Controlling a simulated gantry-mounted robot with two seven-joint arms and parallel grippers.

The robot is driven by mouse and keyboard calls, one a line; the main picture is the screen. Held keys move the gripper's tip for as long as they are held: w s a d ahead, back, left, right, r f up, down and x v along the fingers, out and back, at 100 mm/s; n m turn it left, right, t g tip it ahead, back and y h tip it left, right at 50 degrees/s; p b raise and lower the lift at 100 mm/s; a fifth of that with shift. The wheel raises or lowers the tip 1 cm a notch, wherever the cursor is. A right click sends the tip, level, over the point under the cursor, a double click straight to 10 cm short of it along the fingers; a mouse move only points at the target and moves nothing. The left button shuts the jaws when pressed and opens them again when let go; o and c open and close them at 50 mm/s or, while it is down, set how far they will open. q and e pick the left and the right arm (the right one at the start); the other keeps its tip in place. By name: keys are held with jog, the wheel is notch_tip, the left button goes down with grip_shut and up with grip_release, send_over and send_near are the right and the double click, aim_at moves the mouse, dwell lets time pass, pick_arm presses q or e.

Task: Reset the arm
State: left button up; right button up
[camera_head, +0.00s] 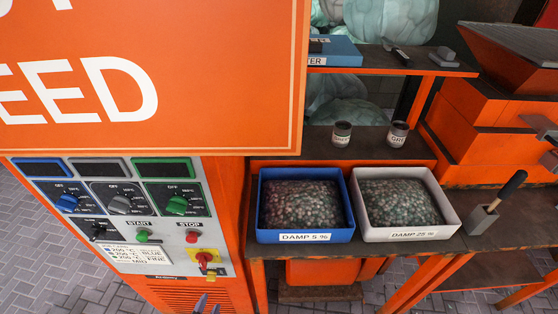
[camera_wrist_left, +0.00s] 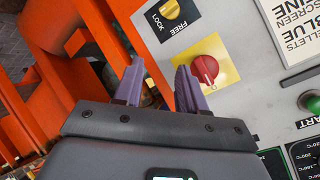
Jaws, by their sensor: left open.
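My left gripper (camera_head: 208,306) shows only as two fingertips at the bottom edge of the head view, below the control panel (camera_head: 130,262). In the left wrist view its two purple fingers (camera_wrist_left: 159,85) are apart with nothing held between them. A red rotary switch (camera_wrist_left: 205,69) on a yellow plate lies just beyond the right finger. The same switch shows in the head view (camera_head: 207,258) above the fingertips. Most of my left arm is out of the frame. I do not make out my right gripper in either view.
A large orange sign (camera_head: 200,80) covers the upper left. The panel carries blue, grey and green dials and a red stop button (camera_head: 192,238). A blue bin (camera_head: 262,220) and a white bin (camera_head: 450,215) of pellets stand on the bench. Orange frame bars (camera_wrist_left: 100,40) run close beside the left gripper.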

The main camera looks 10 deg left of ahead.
pick_arm(q)
jog(key=s+d+r+n+g+h, duration=0.1)
jog(key=s+d+r+n+g, duration=0.1)
jog(key=s+r+n+g, duration=0.3)
jog(key=s+d+r+g+h, duration=0.1)
jog(key=s+r+g, duration=0.1)
jog(key=s+g, duration=0.35)
notch_tip(320, 180, up, 34)
jog(key=s+t+p, duration=0.1)
jog(key=t+p, duration=0.1)
jog(key=p, duration=3.2)
jog(key=shift+d, duration=0.2)
jog(key=shift+s, duration=0.1)
